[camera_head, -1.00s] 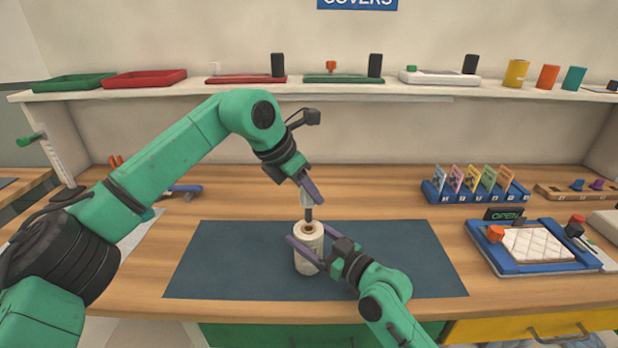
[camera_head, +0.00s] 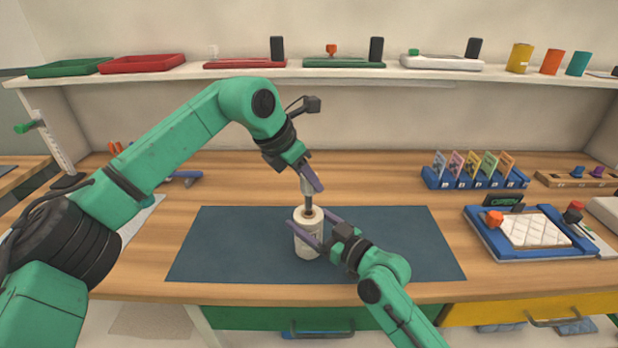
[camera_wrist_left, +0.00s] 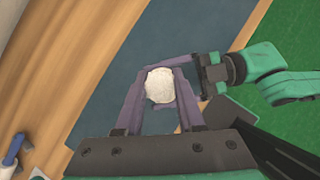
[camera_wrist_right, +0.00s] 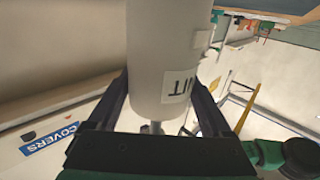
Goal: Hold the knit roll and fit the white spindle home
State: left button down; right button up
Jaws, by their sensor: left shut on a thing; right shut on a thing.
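The knit roll (camera_head: 307,242) is an off-white upright cylinder with a dark opening on top, standing over the dark blue mat (camera_head: 230,245). My right gripper (camera_head: 312,229) is shut around its sides. In the right wrist view the knit roll (camera_wrist_right: 165,60) shows part of a label. The white spindle (camera_head: 308,186), with a dark shaft below, is upright above the roll, and my left gripper (camera_head: 309,178) is shut on it. The shaft's lower end is at the roll's opening; its depth inside is hidden. The left wrist view shows the spindle's pale round top (camera_wrist_left: 160,87) between the fingers.
On the right are a blue tray (camera_head: 487,232) with a white quilted pad (camera_head: 538,230) and a blue rack (camera_head: 475,184) of several coloured cards. A shelf (camera_head: 340,73) with trays and cups runs along the back. The mat is clear on both sides of the roll.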

aim_at(309, 208)
pick_arm(q)
jog(key=shift+f, duration=3)
jog(key=shift+c, duration=2.2)
grip_release()
jog(key=v, duration=1.2)
jog(key=shift+d, duration=0.1)
pick_arm(e)
jog(key=o, duration=1)
jog(key=shift+o, duration=0.2)
